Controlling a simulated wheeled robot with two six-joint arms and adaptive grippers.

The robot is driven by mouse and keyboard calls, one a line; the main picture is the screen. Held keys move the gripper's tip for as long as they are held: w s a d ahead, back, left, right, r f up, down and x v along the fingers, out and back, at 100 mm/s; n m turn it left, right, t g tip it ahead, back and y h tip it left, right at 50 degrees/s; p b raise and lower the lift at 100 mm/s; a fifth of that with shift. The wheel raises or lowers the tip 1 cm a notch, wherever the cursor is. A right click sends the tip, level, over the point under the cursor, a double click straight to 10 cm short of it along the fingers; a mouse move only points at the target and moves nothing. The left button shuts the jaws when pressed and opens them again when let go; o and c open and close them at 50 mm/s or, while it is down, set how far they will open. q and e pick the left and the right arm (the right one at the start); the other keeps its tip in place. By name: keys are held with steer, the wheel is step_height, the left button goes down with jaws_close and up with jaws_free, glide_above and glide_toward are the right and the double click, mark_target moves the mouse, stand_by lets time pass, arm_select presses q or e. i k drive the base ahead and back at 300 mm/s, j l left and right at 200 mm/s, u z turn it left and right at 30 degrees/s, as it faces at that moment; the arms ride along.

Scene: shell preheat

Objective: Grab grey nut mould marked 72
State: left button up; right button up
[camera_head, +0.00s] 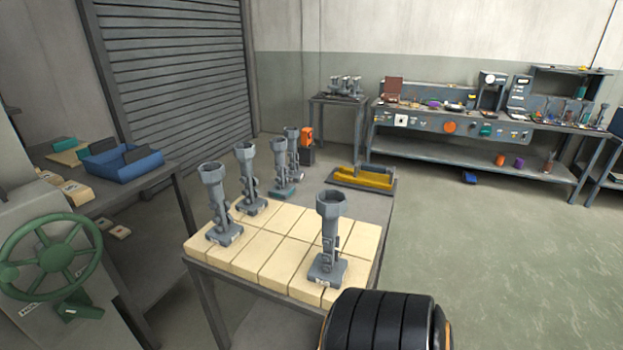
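Several grey nut moulds stand upright on and behind the pale block top of the near table. The nearest grey mould (327,240) stands alone at the front right of the blocks. Another grey mould (218,203) stands at the left edge, with one (247,180) just behind it. Farther back stand a mould with a greenish base (282,168) and another (293,150) partly hidden behind it. Small labels show on some bases, but I cannot read their numbers. Neither of my grippers is in view. A black ribbed part, apparently of my own arm, shows at the bottom right.
The block-topped table (268,240) has bare blocks between the moulds. A yellow tray (362,178) and an orange device (306,137) are behind. A green handwheel (50,255) and a blue bin (122,163) stand left.

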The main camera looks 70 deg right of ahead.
mark_target(225, 232)
steer(key=k+l, duration=0.9)
steer(key=k, duration=0.15)
steer(key=l, duration=2.55)
